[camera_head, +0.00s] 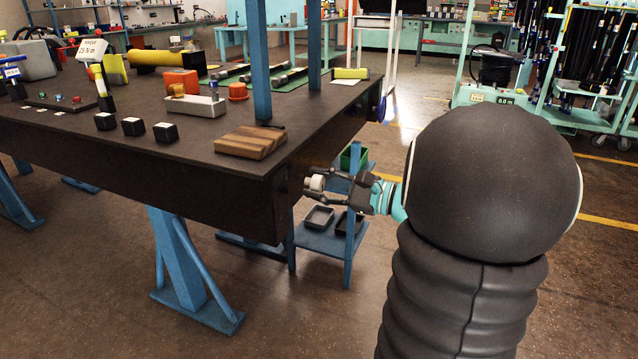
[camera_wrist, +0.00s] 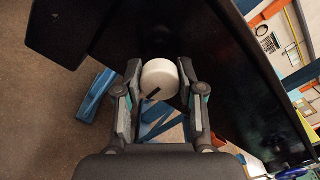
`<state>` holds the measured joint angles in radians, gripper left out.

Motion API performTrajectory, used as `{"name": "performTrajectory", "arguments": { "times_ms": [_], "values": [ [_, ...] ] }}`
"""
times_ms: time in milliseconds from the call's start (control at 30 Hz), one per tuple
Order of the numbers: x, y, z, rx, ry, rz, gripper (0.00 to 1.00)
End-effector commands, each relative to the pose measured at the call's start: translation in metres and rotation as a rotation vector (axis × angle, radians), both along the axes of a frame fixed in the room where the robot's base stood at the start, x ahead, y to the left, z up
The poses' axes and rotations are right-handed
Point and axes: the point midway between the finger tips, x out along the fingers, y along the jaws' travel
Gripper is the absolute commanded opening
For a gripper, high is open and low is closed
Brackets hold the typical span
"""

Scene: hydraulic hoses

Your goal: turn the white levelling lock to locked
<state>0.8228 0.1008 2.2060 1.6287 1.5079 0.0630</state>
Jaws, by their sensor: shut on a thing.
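The white levelling lock (camera_wrist: 158,76) is a round white knob on the dark side of the bench. A short black mark shows on its lower face, slanting up to the right. In the head view the lock (camera_head: 317,183) shows small at the bench's right end. My gripper (camera_wrist: 160,82) has one finger on each side of the knob and is shut on it. In the head view my gripper (camera_head: 318,181) reaches in from the right, level with the bench's side. I see no label for the locked position.
The dark bench top (camera_head: 200,145) holds a wooden block (camera_head: 251,142), black cubes and other parts. A blue post (camera_head: 259,60) rises from it. A blue stand with trays (camera_head: 318,217) is close below my gripper. The floor at the right is open.

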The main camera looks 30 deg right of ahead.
Motion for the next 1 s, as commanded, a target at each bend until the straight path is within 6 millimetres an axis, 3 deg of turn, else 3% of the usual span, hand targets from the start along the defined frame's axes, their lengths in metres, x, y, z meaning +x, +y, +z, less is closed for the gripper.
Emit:
{"name": "performTrajectory", "arguments": {
  "times_ms": [100,133,200,233,667,1000],
  "values": [
    [0.000,0.001,-0.001,0.000,0.003,0.002,0.04],
    [0.000,0.001,-0.001,0.000,0.003,0.002,0.43],
    [0.000,0.001,-0.001,0.001,0.002,0.001,0.61],
    [0.000,0.001,-0.001,0.001,0.002,0.001,0.64],
    [-0.006,-0.006,0.000,0.000,0.000,-0.003,0.64],
    [-0.052,-0.042,-0.001,0.000,0.001,-0.006,0.64]
  ]
}}
